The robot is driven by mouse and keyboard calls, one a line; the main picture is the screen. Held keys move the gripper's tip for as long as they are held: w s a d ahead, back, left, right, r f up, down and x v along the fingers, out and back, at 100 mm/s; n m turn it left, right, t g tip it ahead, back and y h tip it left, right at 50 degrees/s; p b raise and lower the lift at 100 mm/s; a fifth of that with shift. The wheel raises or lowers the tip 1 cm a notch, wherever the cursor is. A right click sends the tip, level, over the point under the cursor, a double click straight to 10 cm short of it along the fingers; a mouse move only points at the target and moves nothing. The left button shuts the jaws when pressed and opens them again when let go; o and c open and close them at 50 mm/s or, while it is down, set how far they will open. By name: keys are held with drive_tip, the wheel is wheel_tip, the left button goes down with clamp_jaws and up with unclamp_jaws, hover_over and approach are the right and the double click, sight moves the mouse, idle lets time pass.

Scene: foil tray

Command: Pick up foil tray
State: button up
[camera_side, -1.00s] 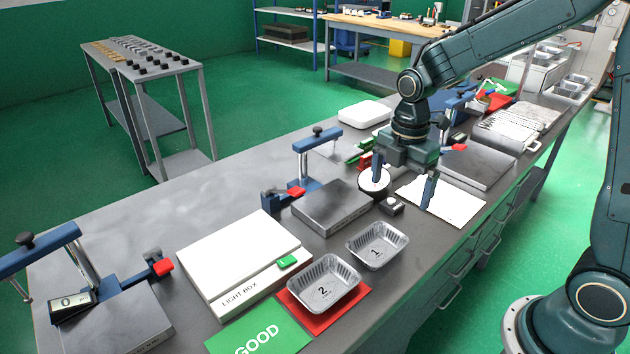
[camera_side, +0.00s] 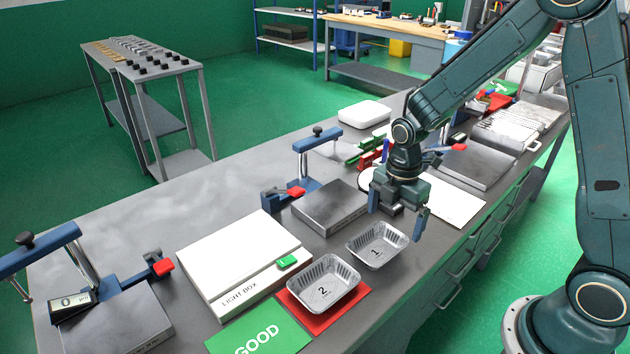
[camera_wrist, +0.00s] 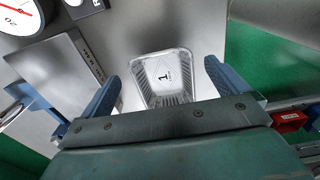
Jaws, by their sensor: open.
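Two foil trays are on the bench. Tray 1 (camera_side: 377,246) lies on the bare grey bench top. Tray 2 (camera_side: 323,285) lies on a red card to its lower left. My gripper (camera_side: 397,222) is open and empty, with its fingers above and just behind tray 1 in the side view. In the wrist view, tray 1 (camera_wrist: 164,75) shows ahead, between and beyond the two spread blue fingers of my gripper (camera_wrist: 160,78). The fingers do not appear to touch it.
A dark grey block (camera_side: 332,207) and a white light box (camera_side: 243,262) lie left of tray 1. The red card (camera_side: 338,308) and green GOOD card (camera_side: 262,332) are near the front edge. A round dial (camera_wrist: 20,14) shows in the wrist view.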

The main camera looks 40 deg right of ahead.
sight(391, 239)
drive_tip(key=shift+f, duration=0.1)
drive_tip(key=shift+d+f, duration=0.15)
drive_tip(key=shift+f, duration=2.35)
drive_tip(key=c, duration=0.8)
